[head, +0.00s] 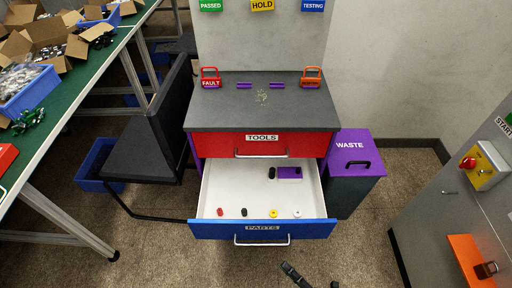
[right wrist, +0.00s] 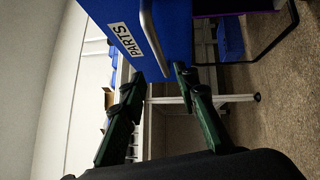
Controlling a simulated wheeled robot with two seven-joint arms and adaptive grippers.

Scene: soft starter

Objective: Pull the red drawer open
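The red drawer (head: 217,144), labelled TOOLS, is shut under the grey top of the cabinet and has a silver bar handle (head: 262,156). Below it, the blue drawer (head: 208,229), labelled PARTS, is pulled out and shows its white inside. My right gripper (head: 310,276) is at the bottom edge of the head view, in front of and below the blue drawer. In the right wrist view my right gripper (right wrist: 159,80) has its fingers apart with nothing between them, close to the blue drawer's front (right wrist: 172,30) and handle (right wrist: 152,38). My left gripper is out of view.
The open blue drawer holds several small parts and a purple block (head: 289,173). A purple-lidded waste bin (head: 350,140) stands right of the cabinet. A dark chair (head: 150,150) and a green-topped table (head: 90,80) are at left. A grey panel (head: 450,200) stands at right.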

